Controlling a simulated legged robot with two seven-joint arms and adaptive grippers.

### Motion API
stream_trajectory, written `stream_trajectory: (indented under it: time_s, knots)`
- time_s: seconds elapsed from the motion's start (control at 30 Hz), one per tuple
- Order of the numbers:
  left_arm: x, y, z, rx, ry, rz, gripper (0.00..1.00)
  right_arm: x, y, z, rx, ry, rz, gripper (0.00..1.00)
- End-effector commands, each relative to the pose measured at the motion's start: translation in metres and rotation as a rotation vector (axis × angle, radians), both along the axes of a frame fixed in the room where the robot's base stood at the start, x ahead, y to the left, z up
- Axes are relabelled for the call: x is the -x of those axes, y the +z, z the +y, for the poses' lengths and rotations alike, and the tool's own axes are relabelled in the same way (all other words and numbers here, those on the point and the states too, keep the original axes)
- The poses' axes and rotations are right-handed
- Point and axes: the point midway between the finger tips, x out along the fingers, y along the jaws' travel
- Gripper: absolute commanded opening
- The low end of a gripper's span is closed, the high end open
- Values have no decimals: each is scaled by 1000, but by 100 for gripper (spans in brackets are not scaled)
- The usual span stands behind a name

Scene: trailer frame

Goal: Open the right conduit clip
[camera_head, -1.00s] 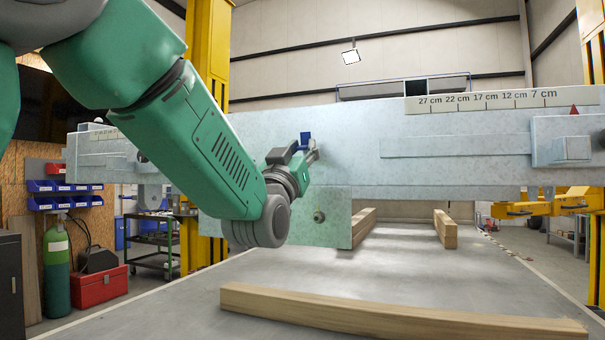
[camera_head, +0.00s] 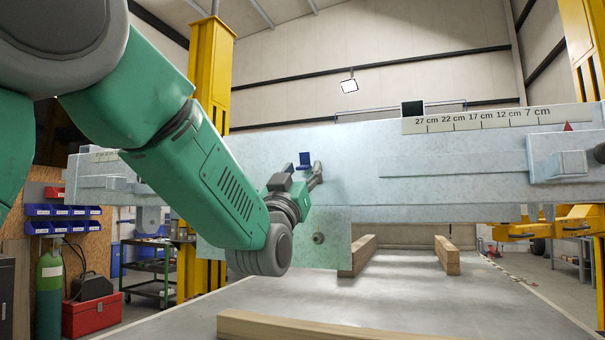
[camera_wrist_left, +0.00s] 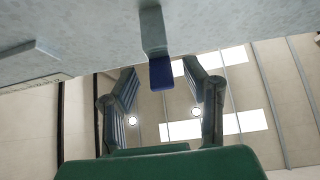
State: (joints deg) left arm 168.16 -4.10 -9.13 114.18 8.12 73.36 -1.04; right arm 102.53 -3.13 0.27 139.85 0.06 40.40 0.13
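A small blue conduit clip (camera_head: 305,160) stands out from the pale speckled trailer beam (camera_head: 360,165) in the head view. In the left wrist view the clip's blue end (camera_wrist_left: 161,73) sits on a grey stem joined to the frame surface (camera_wrist_left: 85,35). My left gripper (camera_head: 300,176) is just below and in front of the clip. In the left wrist view its two fingers (camera_wrist_left: 160,78) are spread, with the blue end between their tips and visible gaps on both sides. The gripper holds nothing. My right gripper is in neither view.
A marked scale (camera_head: 490,119) runs along the beam's top right. Wooden beams (camera_head: 300,329) lie on the grey floor. Yellow posts (camera_head: 209,75) stand at both sides.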

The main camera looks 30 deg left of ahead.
Motion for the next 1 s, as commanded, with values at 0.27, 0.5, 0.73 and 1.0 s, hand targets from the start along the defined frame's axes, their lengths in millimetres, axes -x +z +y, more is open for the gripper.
stream_trajectory:
  time_s: [0.27,0.5,0.73,1.0]
  knots:
    - [8,-5,-2,0,0,-2,40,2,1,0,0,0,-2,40]
    - [41,-34,-11,-8,3,3,40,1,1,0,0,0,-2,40]
    - [73,-61,-18,-5,2,3,40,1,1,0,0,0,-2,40]
    - [90,-75,-22,-1,1,1,40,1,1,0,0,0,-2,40]
